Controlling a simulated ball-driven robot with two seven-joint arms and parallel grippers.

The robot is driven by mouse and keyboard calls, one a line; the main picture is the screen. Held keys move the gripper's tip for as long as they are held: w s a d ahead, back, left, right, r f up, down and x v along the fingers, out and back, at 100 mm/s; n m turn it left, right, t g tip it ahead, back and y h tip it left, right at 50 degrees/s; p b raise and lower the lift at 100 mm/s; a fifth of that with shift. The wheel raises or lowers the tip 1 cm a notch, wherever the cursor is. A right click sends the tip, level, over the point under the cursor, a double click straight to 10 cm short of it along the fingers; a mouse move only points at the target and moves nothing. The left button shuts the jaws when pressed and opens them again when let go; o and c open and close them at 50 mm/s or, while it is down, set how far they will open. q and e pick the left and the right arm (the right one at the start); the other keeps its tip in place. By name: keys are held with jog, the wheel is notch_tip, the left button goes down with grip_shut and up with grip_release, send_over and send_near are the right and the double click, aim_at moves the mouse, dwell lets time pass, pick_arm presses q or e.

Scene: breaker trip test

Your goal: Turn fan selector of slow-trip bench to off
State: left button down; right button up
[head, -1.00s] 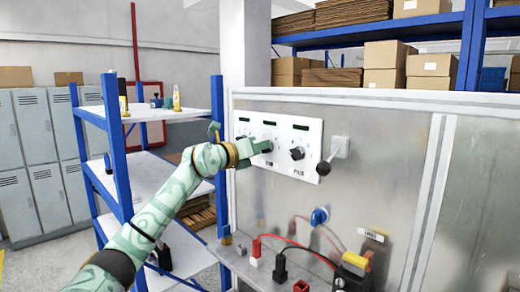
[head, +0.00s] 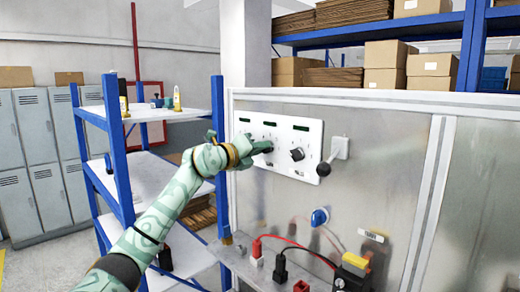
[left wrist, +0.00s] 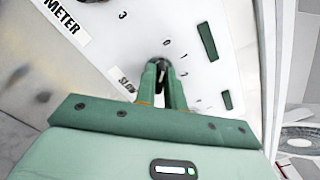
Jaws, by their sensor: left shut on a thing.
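The white control panel (head: 307,134) on the metal bench front carries dark displays and round selector knobs. My left gripper (head: 266,147) is at the panel's middle-left, its fingers against a selector. In the left wrist view, the green fingers (left wrist: 162,92) are shut on a dark knob (left wrist: 163,67) with numerals around it. The fingers hide most of this knob. A label beside it begins "SLOW" (left wrist: 126,85). I cannot read a fan label. Another black knob (head: 297,154) is free to the right of the gripper. My right gripper is not in view.
A black ball-ended lever (head: 324,169) sticks out right of the panel. Below are a blue knob (head: 319,216), red and black leads (head: 297,244) and a yellow-topped device (head: 355,262) on the ledge.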

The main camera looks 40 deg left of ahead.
pick_arm(q)
jog(key=shift+r, duration=0.1)
jog(key=c, duration=1.5)
grip_release()
jog(key=s+b, duration=0.3)
jog(key=s, duration=0.2)
jog(key=s+a+b, duration=0.1)
jog(key=s+b, duration=0.3)
jog(key=s, duration=0.1)
jog(key=s+b, duration=0.3)
jog(key=s, duration=0.3)
jog(key=shift+s+a, duration=0.1)
jog(key=shift+a, duration=0.15)
